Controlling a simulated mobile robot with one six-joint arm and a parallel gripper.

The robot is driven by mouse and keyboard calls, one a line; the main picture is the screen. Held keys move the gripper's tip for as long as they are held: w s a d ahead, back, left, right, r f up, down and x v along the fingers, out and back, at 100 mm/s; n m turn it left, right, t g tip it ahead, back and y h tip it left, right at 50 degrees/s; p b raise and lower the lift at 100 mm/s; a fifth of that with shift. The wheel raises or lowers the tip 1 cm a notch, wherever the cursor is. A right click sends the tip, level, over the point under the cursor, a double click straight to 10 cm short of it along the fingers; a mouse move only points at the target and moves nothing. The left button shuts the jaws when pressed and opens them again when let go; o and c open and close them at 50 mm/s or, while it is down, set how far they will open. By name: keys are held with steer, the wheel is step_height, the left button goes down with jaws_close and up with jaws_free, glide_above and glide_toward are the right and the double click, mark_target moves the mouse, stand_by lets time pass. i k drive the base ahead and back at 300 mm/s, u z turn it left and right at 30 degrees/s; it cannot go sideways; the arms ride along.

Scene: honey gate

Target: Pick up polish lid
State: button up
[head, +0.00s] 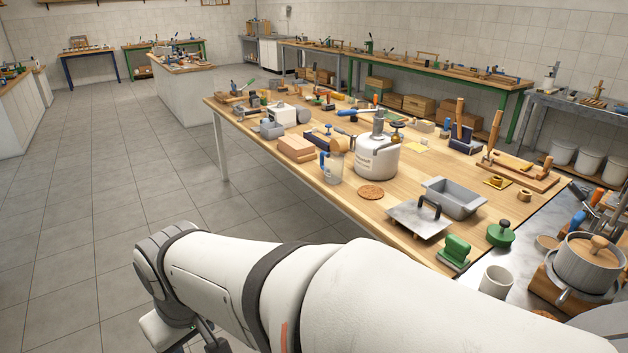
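I cannot tell for sure which thing is the polish lid. A flat grey metal lid (419,222) with a dark upright handle lies on the wooden workbench (335,208), beside an open grey rectangular tin (456,196). A round green piece with a dark knob (501,234) sits to the right of it, near the metal surface. My gripper (210,343) is at the bottom left, partly cut off by the frame edge. It is out over the floor, apart from the bench. Its fingers do not show clearly.
A white canister (376,158), a glass jar (332,168), a cork disc (370,192), a green block tool (455,250) and a white mug (496,281) stand nearby. A pot (588,264) stands at right. The tiled floor left of the bench is clear.

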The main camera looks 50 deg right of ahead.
mark_target(501, 233)
steer(key=z, duration=0.05)
steer(key=i, duration=2)
steer(key=z, duration=4.05)
steer(key=i, duration=1.65)
